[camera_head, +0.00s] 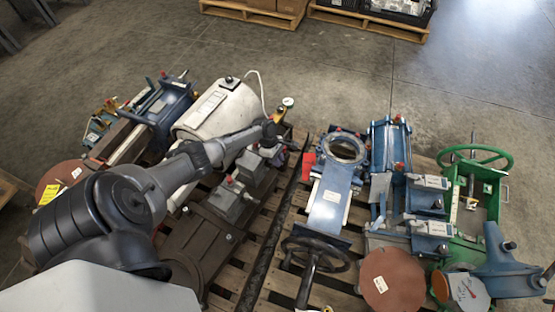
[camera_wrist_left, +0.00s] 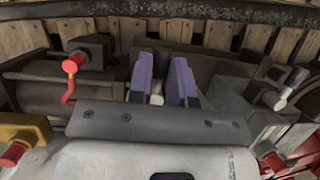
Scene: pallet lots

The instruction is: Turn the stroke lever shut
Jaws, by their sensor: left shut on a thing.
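My left gripper (camera_head: 287,143) reaches over the brown valve unit left of the pallet's middle, beside a small yellow fitting. In the left wrist view, its two purple fingers (camera_wrist_left: 165,82) are shut on a narrow pale lever (camera_wrist_left: 157,92), which I take to be the stroke lever. Most of the lever is hidden between the fingers and behind a dark plate (camera_wrist_left: 160,124), so its angle cannot be told. In the head view the gripper and wrist cover it. My right gripper is not in view.
A red-knobbed valve (camera_wrist_left: 75,65) stands left of the fingers, and a grey lever with a pale tip (camera_wrist_left: 290,88) stands right. A white cylinder (camera_head: 218,108) lies close to my arm. A blue gate valve (camera_head: 330,195) stands to the right.

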